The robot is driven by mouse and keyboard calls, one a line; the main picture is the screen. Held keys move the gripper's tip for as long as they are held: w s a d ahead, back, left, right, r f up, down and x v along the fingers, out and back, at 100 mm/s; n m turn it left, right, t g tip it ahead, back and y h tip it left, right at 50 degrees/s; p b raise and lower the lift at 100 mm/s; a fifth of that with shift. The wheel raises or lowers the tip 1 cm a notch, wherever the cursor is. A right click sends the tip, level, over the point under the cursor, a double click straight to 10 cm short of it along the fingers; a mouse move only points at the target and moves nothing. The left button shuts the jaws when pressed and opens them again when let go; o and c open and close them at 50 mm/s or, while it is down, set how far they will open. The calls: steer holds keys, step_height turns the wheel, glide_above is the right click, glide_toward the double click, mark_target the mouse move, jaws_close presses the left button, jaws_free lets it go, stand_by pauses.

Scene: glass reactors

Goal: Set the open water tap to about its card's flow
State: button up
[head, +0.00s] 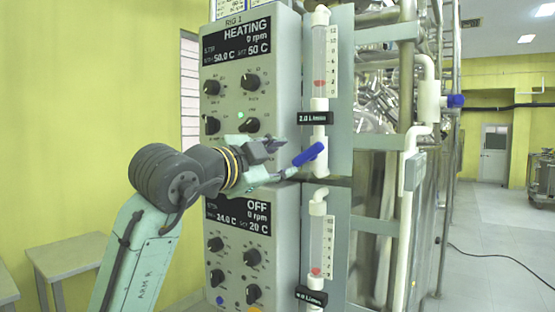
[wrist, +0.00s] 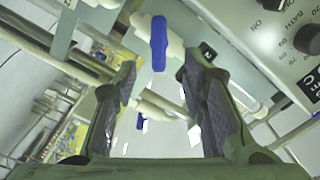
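The upper water tap has a blue handle (head: 308,154), tilted up to the right below the upper flow tube (head: 319,50). It also shows in the wrist view (wrist: 158,43), ahead of and between my fingertips. The upper tube's red float (head: 319,83) sits low, near the bottom scale marks. Its black card (head: 315,118) reads 2.0 L/min. A lower flow tube (head: 316,240) has a red float (head: 316,271) near its bottom and a card (head: 311,296) reading about 4.0 L/min. My gripper (head: 283,159) is open and empty, just left of the blue handle; contact is unclear.
The upper control panel (head: 245,90) reads HEATING and the lower one (head: 240,245) reads OFF; both carry knobs close behind my gripper. White pipe with another blue valve handle (head: 455,101) stands at the right. Low tables (head: 75,255) stand at left.

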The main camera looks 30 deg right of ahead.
mark_target(305, 155)
steer(key=p+x, duration=0.3)
steer(key=x, duration=0.8)
steer(key=shift+s+d, duration=0.1)
steer(key=shift+s, duration=0.05)
steer(key=shift+c, duration=0.3)
jaws_close()
